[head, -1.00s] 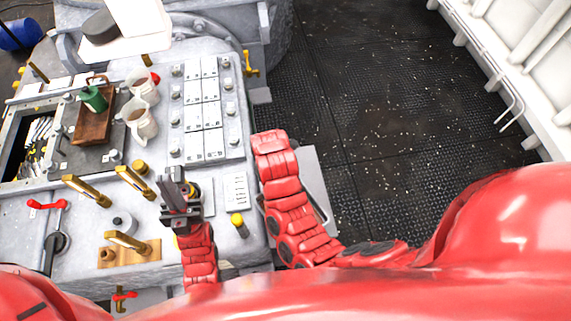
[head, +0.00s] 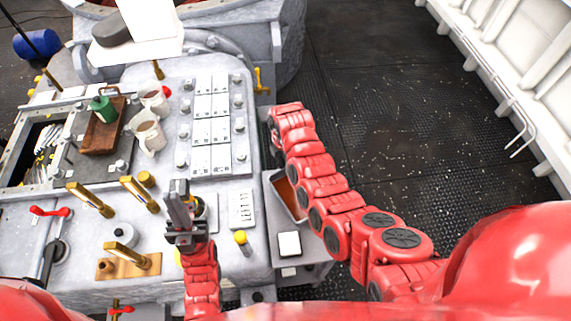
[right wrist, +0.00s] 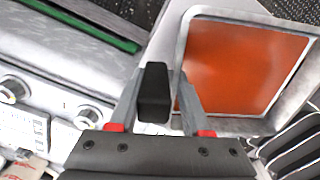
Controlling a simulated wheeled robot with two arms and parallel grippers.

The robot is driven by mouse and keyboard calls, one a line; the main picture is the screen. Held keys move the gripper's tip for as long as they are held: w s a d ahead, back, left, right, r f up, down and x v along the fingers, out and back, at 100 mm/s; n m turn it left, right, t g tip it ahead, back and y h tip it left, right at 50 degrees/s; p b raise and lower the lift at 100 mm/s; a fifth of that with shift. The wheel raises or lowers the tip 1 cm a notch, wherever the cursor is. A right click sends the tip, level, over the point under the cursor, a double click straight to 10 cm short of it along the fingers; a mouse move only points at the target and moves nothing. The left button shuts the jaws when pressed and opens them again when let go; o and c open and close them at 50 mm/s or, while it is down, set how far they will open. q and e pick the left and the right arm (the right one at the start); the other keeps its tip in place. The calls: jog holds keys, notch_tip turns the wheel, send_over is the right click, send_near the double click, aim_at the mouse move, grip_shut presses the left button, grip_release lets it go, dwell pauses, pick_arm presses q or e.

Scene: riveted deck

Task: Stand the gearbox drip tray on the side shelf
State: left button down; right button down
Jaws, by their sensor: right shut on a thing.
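The gearbox drip tray, grey-rimmed with a rusty orange inside, fills the upper right of the right wrist view (right wrist: 245,65). In the head view part of it (head: 288,196) shows beside the console, left of my right arm and partly hidden by it. My right gripper (right wrist: 165,108) is shut on the tray's near left wall.
A white square item (head: 289,243) lies on the shelf. The console (head: 215,265) carries brass handles (head: 90,200), mugs (head: 149,134) and a brown tray (head: 103,138) with a green bottle (head: 102,108). The dark deck (head: 385,120) at the right is clear.

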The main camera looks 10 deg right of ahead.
jog(key=shift+w+d, duration=0.3)
jog(key=shift+w, duration=0.4)
jog(key=shift+f, duration=0.25)
notch_tip(320, 180, down, 2)
jog(key=shift+p, duration=0.3)
jog(key=shift+f, duration=0.55)
jog(key=shift+f, duration=0.1)
jog(key=shift+c, duration=1.8)
grip_release()
